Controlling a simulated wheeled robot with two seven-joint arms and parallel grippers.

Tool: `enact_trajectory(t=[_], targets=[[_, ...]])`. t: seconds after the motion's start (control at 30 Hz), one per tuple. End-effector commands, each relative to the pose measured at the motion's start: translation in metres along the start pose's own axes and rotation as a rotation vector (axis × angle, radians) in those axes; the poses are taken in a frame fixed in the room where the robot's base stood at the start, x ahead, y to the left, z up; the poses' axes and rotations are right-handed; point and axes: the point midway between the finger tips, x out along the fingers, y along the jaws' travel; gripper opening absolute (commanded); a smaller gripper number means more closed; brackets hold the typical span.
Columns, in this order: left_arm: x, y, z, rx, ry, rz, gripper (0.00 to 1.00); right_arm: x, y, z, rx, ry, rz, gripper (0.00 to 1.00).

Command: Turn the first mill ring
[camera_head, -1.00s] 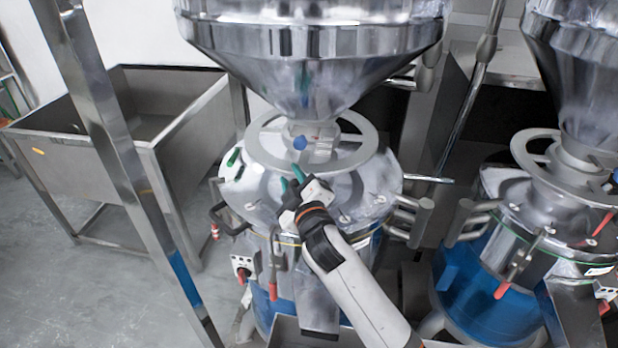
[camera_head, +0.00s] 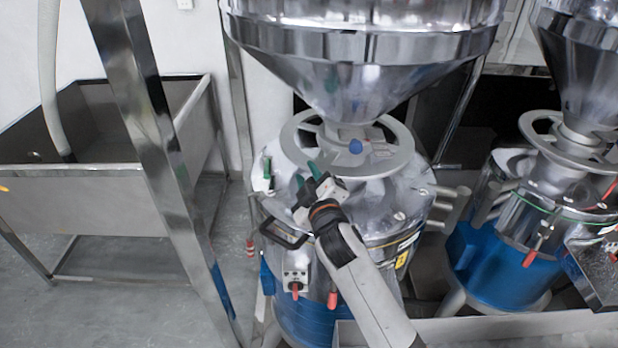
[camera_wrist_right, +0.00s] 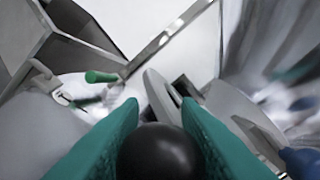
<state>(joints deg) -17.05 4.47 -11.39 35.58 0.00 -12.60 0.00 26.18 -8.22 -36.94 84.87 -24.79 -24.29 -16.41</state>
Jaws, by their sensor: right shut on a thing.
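The first mill ring (camera_head: 293,150) is a grey spoked wheel around the neck under the large steel hopper of the nearer mill. My right gripper (camera_head: 308,178), with teal fingers, is at the ring's front left edge. In the right wrist view, the ring's grey rim (camera_wrist_right: 240,108) runs up to the space between the teal fingertips (camera_wrist_right: 160,103). The gripper is shut on the rim; the exact contact is partly hidden by the fingers. My left gripper is not in view.
The steel hopper (camera_head: 365,75) hangs close above the ring. A black handle (camera_head: 284,233) and a green lever (camera_head: 267,172) are left of my gripper. A slanted steel post (camera_head: 160,150) stands further left, before a steel bin (camera_head: 90,215). A second mill (camera_head: 500,262) stands right.

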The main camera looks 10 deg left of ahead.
Motion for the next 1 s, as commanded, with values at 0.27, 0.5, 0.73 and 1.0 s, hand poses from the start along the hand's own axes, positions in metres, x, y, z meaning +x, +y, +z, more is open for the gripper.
enact_trajectory(t=[0.27,0.5,0.73,1.0], targets=[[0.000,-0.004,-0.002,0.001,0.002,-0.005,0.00,0.001,-0.004,-0.003,-0.002,0.009,-0.008,0.00],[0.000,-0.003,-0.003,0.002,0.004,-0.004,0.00,0.001,-0.004,-0.004,-0.002,0.010,-0.008,0.50],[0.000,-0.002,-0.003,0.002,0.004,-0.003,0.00,0.001,-0.003,-0.003,-0.001,0.007,-0.005,0.50],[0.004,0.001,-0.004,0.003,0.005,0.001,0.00,-0.020,-0.001,-0.004,0.000,0.006,-0.005,0.50]])
